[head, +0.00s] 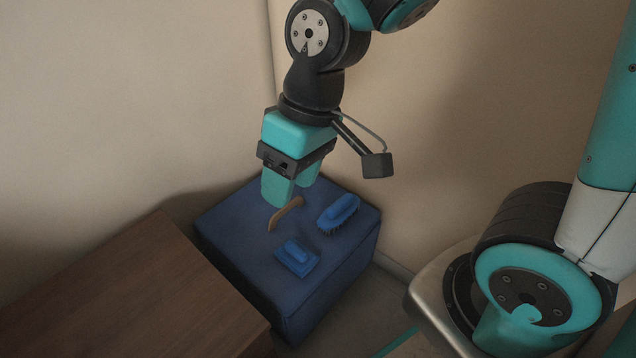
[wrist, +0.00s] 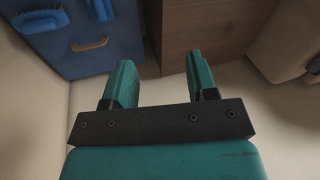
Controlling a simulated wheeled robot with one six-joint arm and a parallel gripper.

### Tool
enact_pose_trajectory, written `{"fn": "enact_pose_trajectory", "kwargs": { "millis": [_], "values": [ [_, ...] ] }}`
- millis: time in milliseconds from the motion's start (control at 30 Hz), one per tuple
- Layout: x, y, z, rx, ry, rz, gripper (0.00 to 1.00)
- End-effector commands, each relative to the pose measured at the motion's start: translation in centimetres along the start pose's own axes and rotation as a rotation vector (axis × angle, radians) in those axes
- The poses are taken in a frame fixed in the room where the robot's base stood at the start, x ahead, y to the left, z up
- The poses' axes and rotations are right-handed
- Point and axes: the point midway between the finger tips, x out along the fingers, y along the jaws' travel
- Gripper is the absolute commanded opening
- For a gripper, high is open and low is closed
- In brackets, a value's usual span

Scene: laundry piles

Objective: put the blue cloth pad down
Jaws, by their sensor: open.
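The blue cloth pad (head: 297,258) is small and squarish with a raised grip on top. It lies flat near the front edge of the dark blue padded block (head: 235,231), apart from my gripper. In the wrist view the pad (wrist: 104,9) is cut off by the top edge. My gripper (head: 289,193) is open and hangs above the block's back part, behind the pad in the head view. In the wrist view, nothing is between its fingers (wrist: 160,62).
A blue brush (head: 339,213) with dark bristles and a tan curved piece (head: 285,212) lie on the same block. A brown wooden surface (head: 135,295) stands beside it at left. Pale walls close in behind. A tan rounded thing (wrist: 288,40) shows at right in the wrist view.

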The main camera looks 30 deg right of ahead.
Motion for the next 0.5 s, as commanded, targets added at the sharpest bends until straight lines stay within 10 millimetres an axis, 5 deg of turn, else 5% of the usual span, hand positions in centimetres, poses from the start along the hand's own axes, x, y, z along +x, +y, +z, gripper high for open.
{"fn": "enact_pose_trajectory", "kwargs": {
  "millis": [200, 500],
  "values": [
    [-4.1, -4.0, 4.7, -0.106, 0.029, -0.048, 0.53],
    [-4.6, -4.8, 5.8, -0.131, 0.030, -0.057, 0.53]
  ]
}}
